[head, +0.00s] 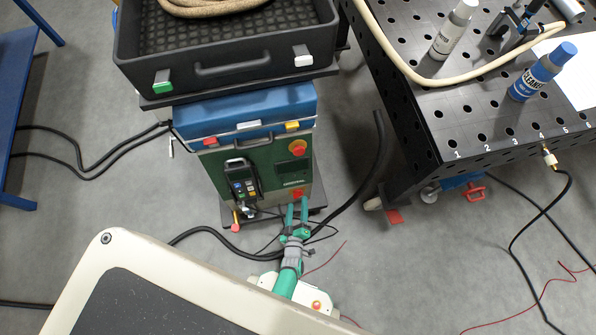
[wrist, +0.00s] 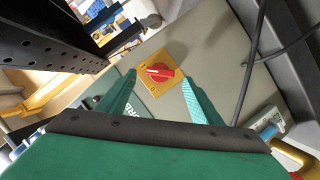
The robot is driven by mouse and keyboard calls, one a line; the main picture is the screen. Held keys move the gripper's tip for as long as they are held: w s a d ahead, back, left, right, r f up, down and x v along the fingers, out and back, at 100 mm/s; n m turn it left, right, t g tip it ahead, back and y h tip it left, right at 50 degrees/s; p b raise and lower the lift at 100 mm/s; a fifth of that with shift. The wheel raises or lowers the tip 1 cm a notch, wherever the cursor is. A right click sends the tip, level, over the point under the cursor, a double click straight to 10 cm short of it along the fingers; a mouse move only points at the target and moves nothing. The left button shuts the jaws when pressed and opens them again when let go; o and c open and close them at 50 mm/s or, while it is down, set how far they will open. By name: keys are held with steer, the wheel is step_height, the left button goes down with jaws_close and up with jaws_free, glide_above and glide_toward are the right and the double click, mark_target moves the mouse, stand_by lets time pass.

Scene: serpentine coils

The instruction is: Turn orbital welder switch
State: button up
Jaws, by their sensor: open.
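The orbital welder (head: 255,165) is a green and grey box with a blue lid, standing on a low black base in the head view. Its switch (wrist: 159,73) is a red knob with a pale mark on an orange-yellow plate (wrist: 175,86); the switch also shows low on the welder's front in the head view (head: 298,193). My gripper (wrist: 157,92) is open and empty in the wrist view. Its two green fingers stand either side of the switch in the picture, apart from it. In the head view my gripper (head: 296,210) is just below the switch plate.
A black tray (head: 225,70) sits above the welder. A handheld pendant (head: 242,180) hangs on its front. A black perforated table (head: 440,110) with bottles stands to the right. Black cables (head: 220,232) lie around the welder's base.

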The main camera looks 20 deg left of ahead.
mark_target(298, 197)
steer(key=shift+x, duration=1.65)
steer(key=shift+c, duration=0.3)
steer(key=shift+s, duration=0.1)
steer(key=c, duration=1)
steer(key=shift+m+g, duration=0.3)
steer(key=shift+m, duration=0.1)
steer(key=shift+d+r+m+g+y, duration=0.1)
steer(key=shift+m+g+y, duration=0.55)
steer(key=shift+m, duration=0.55)
steer(key=shift+w+d+m+g+y, duration=0.15)
steer(key=shift+m+g+y, duration=0.25)
steer(key=shift+m, duration=0.35)
steer(key=shift+w+d+m+g+y, duration=0.1)
steer(key=shift+m+g+y, duration=0.2)
steer(key=shift+m, duration=0.45)
steer(key=shift+y, duration=0.25)
